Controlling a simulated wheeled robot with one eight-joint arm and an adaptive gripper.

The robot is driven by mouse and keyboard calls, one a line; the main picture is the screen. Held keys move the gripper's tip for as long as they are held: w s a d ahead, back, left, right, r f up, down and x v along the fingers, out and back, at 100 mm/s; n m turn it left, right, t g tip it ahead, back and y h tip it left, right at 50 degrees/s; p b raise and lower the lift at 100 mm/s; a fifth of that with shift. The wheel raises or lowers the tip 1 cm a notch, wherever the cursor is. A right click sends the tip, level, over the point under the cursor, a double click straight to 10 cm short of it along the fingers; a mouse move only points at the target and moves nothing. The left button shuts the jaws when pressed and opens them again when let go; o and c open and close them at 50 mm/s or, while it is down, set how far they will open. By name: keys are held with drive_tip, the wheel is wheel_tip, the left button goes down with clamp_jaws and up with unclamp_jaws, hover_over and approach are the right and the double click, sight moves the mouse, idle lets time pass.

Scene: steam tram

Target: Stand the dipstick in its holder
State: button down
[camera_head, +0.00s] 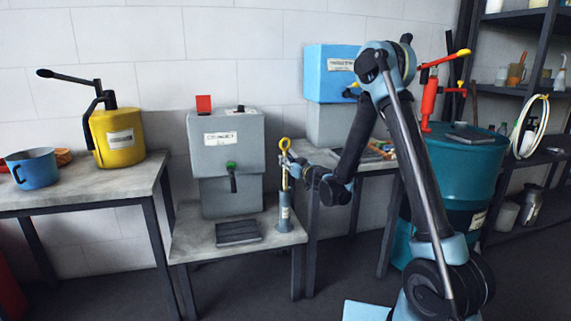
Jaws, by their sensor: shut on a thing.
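The dipstick (285,179) is yellow, with a ring handle at its top, and stands upright. The holder (284,218) is a slim blue-grey tube with a pale label, standing at the right front of the low grey table. My gripper (287,162) comes in from the right and is shut on the dipstick just below its ring. The dipstick is in line above the holder, and its lower end meets the holder's mouth in this view. I cannot tell whether the tip is inside the tube.
A grey box machine (226,150) with a lever stands left of the holder, with a dark flat pad (238,232) in front. A blue box (328,73) is behind my arm. A yellow can (118,137) and blue mug (34,168) are on the left table. A teal drum (465,178) stands at right.

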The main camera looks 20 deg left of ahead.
drive_tip(key=shift+f, duration=1.4)
drive_tip(key=c, duration=1.6)
unclamp_jaws()
drive_tip(key=shift+o, duration=0.2)
drive_tip(key=shift+s+d, duration=0.15)
drive_tip(key=shift+s, duration=0.05)
drive_tip(key=shift+s+d+r, duration=0.3)
drive_tip(key=shift+s+d, duration=0.45)
drive_tip(key=shift+d, duration=0.15)
drive_tip(key=shift+s+d+r, duration=0.3)
drive_tip(key=shift+s+d, duration=0.4)
drive_tip(key=shift+d, duration=0.15)
drive_tip(key=shift+r, duration=0.1)
drive_tip(key=shift+r, duration=2.9)
